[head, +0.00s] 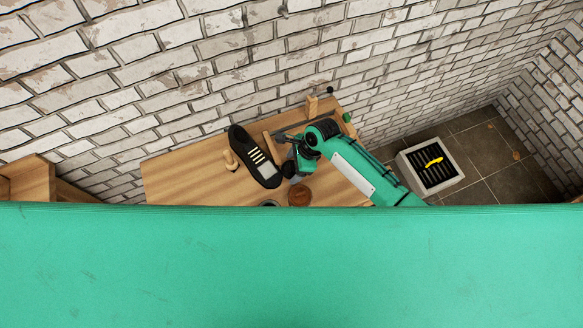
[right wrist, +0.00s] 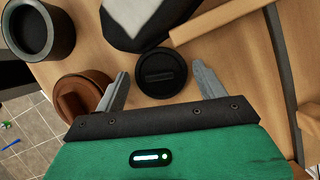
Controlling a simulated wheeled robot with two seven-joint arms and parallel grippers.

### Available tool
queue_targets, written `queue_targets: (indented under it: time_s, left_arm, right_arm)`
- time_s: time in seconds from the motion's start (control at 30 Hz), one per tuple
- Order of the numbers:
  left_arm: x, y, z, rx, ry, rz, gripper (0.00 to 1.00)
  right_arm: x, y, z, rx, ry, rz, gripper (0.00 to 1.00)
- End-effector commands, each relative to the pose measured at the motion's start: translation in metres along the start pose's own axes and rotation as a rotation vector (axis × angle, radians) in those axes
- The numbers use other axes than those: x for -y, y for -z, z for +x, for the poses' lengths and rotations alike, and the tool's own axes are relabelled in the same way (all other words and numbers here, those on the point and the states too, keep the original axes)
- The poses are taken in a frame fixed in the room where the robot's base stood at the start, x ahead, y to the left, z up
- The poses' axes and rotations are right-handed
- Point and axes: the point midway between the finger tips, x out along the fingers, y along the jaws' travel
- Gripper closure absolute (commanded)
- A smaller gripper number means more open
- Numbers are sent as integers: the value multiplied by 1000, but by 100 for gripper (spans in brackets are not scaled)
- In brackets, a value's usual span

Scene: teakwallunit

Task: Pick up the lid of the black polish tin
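The black polish tin with its round black lid (right wrist: 162,73) lies on the wooden bench in the right wrist view, seen from above. I cannot tell how the lid sits on the tin. My right gripper (right wrist: 160,80) is open and empty, with one grey finger on each side of the lid; I see no clear contact. In the head view my right gripper (head: 295,160) is low over the bench, beside the shoe, and hides most of the tin. My left gripper is not in view.
A brown round tin (right wrist: 84,97) lies close to the left finger, with a dark cup (right wrist: 38,30) beyond. A black shoe (head: 256,158) lies just behind the black tin. The bench's left part (head: 185,180) is clear.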

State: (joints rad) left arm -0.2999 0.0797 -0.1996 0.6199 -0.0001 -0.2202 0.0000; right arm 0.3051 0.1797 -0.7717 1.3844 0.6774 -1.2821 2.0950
Motion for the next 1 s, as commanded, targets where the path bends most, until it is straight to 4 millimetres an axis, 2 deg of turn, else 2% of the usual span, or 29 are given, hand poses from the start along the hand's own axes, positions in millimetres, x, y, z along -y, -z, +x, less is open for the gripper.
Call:
queue_targets:
  time_s: [0.03, 0.13, 0.17, 0.67, 0.87, 1.0]
  left_arm:
    - [0, 0, 0, 0, 0, 0, 58]
    - [0, 0, 0, 0, 0, 0, 58]
    - [0, 0, 0, 0, 0, 0, 58]
    - [0, 0, 0, 0, 0, 0, 58]
    - [0, 0, 2, 0, 0, 0, 58]
    - [0, 0, 5, -1, 0, 1, 58]
  right_arm:
    - [0, 0, 0, 0, 0, 0, 38]
    - [0, 0, 0, 0, 0, 0, 57]
    - [0, 0, 0, 0, 0, 0, 61]
    - [0, -3, -7, 1, 1, 0, 61]
    - [0, -13, -31, 1, 3, -2, 61]
    - [1, -26, -62, 3, 4, -3, 61]
